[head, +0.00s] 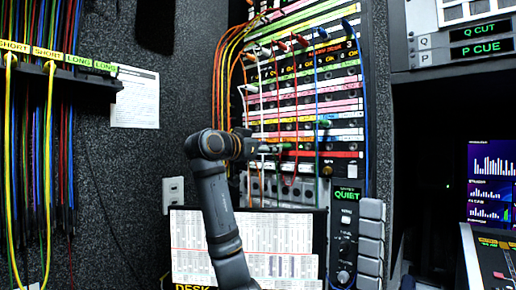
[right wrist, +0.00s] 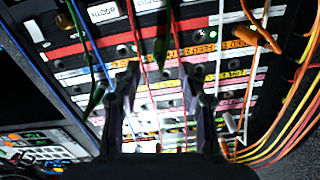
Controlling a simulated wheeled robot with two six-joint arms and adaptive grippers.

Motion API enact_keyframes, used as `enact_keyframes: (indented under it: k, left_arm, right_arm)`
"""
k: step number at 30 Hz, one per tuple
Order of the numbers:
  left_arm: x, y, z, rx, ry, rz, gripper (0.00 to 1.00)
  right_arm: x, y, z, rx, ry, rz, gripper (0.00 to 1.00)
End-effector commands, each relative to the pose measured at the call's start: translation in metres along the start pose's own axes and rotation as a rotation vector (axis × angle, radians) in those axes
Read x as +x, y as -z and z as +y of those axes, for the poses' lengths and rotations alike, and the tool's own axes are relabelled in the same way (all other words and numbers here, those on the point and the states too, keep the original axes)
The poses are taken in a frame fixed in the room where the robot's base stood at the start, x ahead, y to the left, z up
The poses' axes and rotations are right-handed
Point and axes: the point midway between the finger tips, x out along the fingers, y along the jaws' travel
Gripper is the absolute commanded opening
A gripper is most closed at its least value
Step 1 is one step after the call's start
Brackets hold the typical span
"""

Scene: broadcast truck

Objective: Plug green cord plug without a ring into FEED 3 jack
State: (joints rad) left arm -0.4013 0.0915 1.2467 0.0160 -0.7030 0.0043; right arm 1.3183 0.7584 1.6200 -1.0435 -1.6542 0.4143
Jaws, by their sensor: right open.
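My right gripper (head: 276,148) is at the lower part of the patch bay (head: 342,139). In the right wrist view its two fingers (right wrist: 155,88) are apart, with nothing clearly held between them. A green plug (right wrist: 160,50) shows just beyond the gap between the fingers. A green cord (right wrist: 82,42) runs down beside the left finger. In the head view a green plug (head: 323,124) is at a lower row, right of the gripper. Whether these plugs have rings is too small to tell. The FEED 3 label cannot be read. My left gripper is not in view.
Blue, red, white and orange cords hang across the patch bay; an orange plug (right wrist: 250,36) shows in the wrist view. A cord rack (head: 60,62) hangs at left. A document screen (head: 285,235) and a QUIET panel (head: 345,235) are below the bay.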

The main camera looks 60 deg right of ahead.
Motion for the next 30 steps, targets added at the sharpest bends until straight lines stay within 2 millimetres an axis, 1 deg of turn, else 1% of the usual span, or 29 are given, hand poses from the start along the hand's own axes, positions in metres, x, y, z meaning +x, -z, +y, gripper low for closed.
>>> enact_keyframes:
  k: [1,3,6,9,14,30]
  left_arm:
    - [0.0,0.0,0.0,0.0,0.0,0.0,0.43]
    - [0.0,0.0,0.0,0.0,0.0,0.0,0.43]
    - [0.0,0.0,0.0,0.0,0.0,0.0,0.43]
    - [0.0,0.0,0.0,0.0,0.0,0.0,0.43]
    - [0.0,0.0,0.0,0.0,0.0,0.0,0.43]
    - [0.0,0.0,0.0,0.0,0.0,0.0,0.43]
  right_arm:
    - [-0.014,-0.001,-0.001,0.003,0.006,-0.003,0.43]
    - [-0.03,0.0,-0.001,0.003,0.006,-0.003,0.43]
    - [-0.048,-0.001,-0.001,0.002,0.004,-0.003,0.43]
    - [-0.06,0.0,0.0,0.001,0.002,-0.002,0.43]
    - [-0.067,0.0,0.001,0.001,-0.001,-0.001,0.43]
    - [-0.066,0.0,0.001,0.0,-0.001,-0.001,0.43]
